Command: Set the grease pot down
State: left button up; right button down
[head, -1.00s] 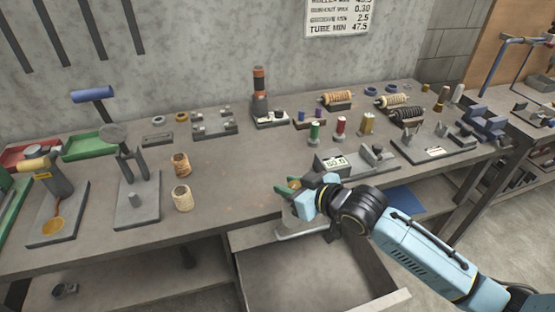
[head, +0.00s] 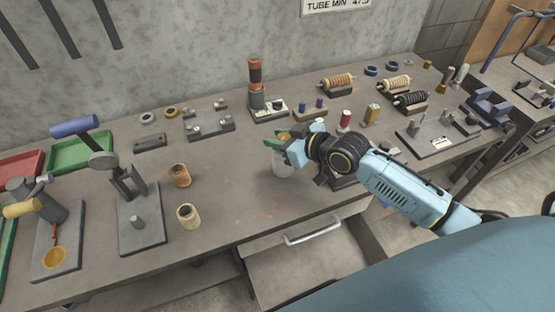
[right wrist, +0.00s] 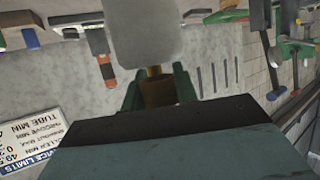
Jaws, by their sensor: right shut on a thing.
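The grease pot (head: 284,167) is a pale grey cylinder under my right gripper (head: 281,141), over the middle of the bench near its front. My right gripper's green fingers are shut on its narrower brown top part. In the right wrist view the pot's grey body (right wrist: 146,38) extends beyond the fingers, with the brown part (right wrist: 156,89) between them. The pot looks about upright and its base is close to the bench top (head: 240,190); I cannot tell whether it touches. My left gripper is not in view.
A red spool (head: 345,120) and a yellow spool (head: 371,114) stand to the right. An open drawer (head: 305,272) juts out below the front edge. A dark fixture with a striped column (head: 255,85) stands behind.

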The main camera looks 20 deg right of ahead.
jog(key=shift+f+b, duration=0.3)
jog(key=shift+f, duration=2.9)
jog(key=shift+f, duration=0.1)
jog(key=c, duration=1.1)
grip_release()
jog(key=shift+s+f, duration=0.1)
jog(key=shift+r, duration=0.2)
jog(key=v, duration=1.2)
jog(key=shift+p, duration=0.35)
jog(key=shift+f, duration=0.1)
